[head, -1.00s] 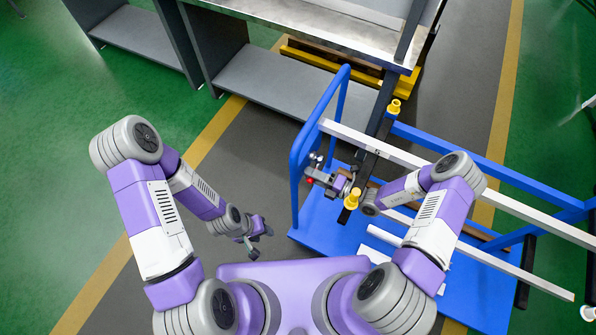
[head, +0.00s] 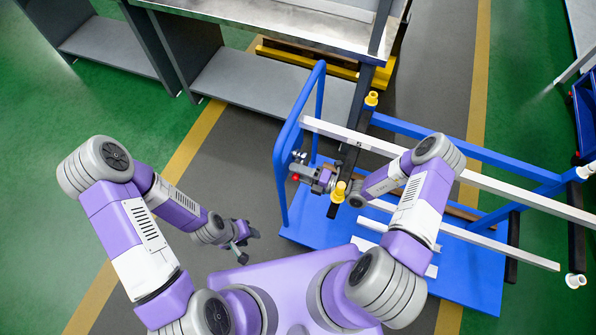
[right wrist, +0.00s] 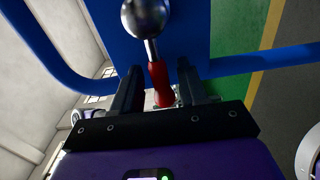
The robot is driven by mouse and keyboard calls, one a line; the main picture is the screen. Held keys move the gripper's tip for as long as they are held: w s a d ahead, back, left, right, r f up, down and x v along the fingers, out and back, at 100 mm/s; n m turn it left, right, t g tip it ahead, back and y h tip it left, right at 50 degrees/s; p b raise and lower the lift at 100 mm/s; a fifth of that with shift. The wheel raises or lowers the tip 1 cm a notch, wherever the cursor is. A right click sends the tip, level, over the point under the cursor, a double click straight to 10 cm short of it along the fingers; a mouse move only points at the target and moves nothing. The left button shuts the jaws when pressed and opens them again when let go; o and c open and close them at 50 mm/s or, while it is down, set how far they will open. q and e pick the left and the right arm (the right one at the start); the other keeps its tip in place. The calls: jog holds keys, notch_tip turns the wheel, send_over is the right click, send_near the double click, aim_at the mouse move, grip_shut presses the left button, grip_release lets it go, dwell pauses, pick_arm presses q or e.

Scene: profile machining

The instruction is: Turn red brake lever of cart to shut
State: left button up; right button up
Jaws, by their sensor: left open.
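The blue cart (head: 470,277) stands at the right in the head view. Its red brake lever (right wrist: 160,85) shows in the right wrist view, below a silver ball (right wrist: 146,17). My right gripper (right wrist: 159,90) is open, with one dark finger on each side of the red lever and a gap visible beside it. In the head view my right gripper (head: 303,171) is at the cart's blue handle end, where only a small red spot shows. My left gripper (head: 242,248) is open and empty, left of the cart, over the grey floor.
White profiles (head: 470,178) lie along the cart top, near a dark crossbar with yellow caps (head: 339,190). The blue handle frame (head: 281,160) rises left of my right gripper. A metal workbench (head: 290,25) stands behind. The grey floor left of the cart is clear.

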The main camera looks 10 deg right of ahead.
jog(key=shift+d, duration=0.1)
jog(key=v, duration=0.7)
jog(key=shift+s+d, duration=0.15)
jog(key=shift+d, duration=0.05)
